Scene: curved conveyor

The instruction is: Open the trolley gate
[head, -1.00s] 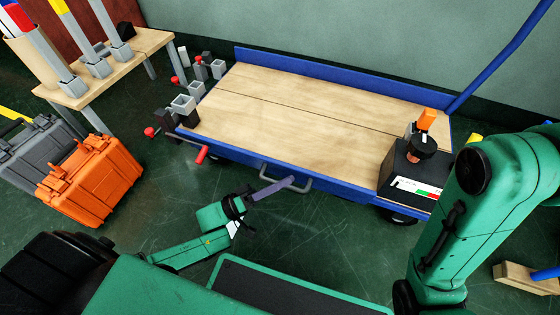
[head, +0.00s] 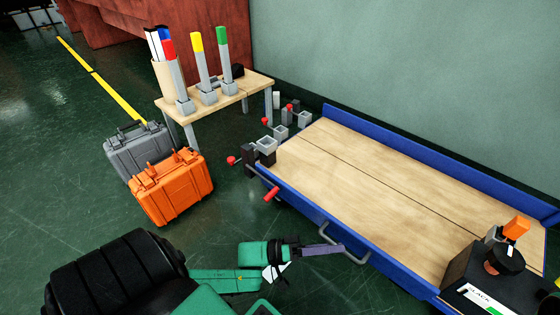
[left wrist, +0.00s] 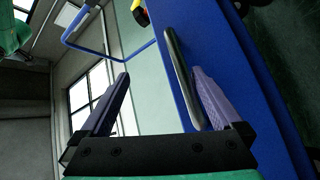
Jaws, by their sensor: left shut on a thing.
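The trolley (head: 385,175) has a wooden bed and blue edges. Its gate, the blue front side panel (head: 300,207), stands upright along the bed's near edge. A grey U-shaped handle (head: 354,260) sticks out from the panel. My left gripper (head: 328,249) is at this handle, shut on it. In the left wrist view the handle (left wrist: 179,75) runs between the two purple fingers, against the right one, beside the blue panel (left wrist: 222,65). A red-ended latch lever (head: 271,194) is at the panel's left end. My right gripper is out of view.
An orange case (head: 172,190) and a grey case (head: 140,150) stand on the floor at left. A wooden table (head: 245,90) holds colored sticks. A black machine (head: 500,282) sits on the trolley's right end.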

